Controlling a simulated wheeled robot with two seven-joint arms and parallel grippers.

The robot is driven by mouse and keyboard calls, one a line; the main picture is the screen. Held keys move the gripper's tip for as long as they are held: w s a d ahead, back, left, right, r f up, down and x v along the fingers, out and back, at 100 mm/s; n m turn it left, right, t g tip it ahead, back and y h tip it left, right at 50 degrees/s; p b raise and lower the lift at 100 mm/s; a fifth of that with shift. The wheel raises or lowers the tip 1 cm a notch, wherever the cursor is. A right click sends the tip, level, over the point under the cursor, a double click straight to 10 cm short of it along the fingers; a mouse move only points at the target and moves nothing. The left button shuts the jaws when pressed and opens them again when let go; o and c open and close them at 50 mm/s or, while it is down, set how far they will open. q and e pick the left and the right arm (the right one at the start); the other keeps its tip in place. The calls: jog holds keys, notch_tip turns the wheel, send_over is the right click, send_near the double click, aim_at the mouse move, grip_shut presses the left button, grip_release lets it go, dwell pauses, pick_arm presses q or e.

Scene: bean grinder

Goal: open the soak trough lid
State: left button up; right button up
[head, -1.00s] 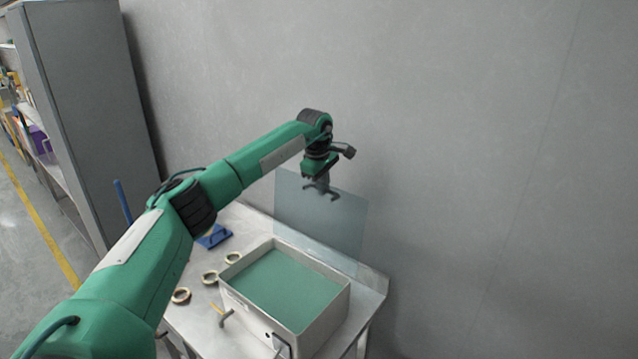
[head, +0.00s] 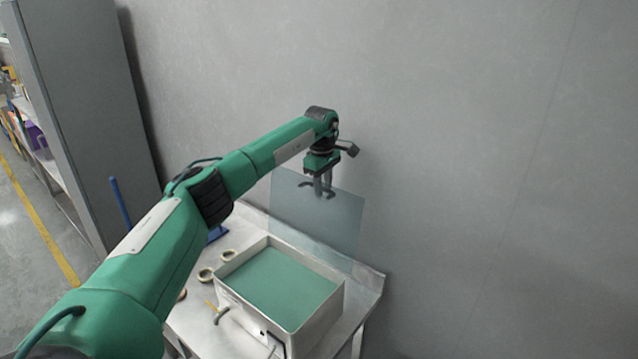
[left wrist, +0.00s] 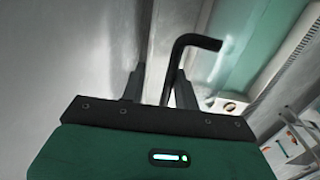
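The soak trough (head: 312,318) is a pale box on the bench with its top uncovered and a flat green surface inside. Its lid (head: 345,225), a see-through bluish panel, stands nearly upright along the trough's back side. A dark bent handle (head: 306,184) is near the lid's top edge. My left gripper (head: 323,192) points down at this handle. In the left wrist view the black handle (left wrist: 196,40) shows between the two fingers of the left gripper (left wrist: 160,75), with gaps visible, so it looks open. Contact cannot be told. My right gripper is not in view.
Tape rolls (head: 206,274) lie on the metal bench (head: 190,318) left of the trough. A blue stand (head: 120,203) is partly hidden behind my left arm. A grey wall (head: 480,180) rises close behind the lid. A grey cabinet (head: 85,110) stands at the left.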

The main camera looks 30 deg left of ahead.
pick_arm(q)
jog(key=shift+o, duration=0.3)
jog(key=shift+w+f, duration=0.35)
jog(key=shift+w, duration=0.15)
jog(key=shift+a+r, duration=0.1)
jog(key=shift+r, duration=0.25)
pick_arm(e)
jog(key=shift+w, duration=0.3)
pick_arm(q)
jog(key=shift+s+a, duration=0.1)
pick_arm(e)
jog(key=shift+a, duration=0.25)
pick_arm(q)
jog(key=shift+r, duration=0.1)
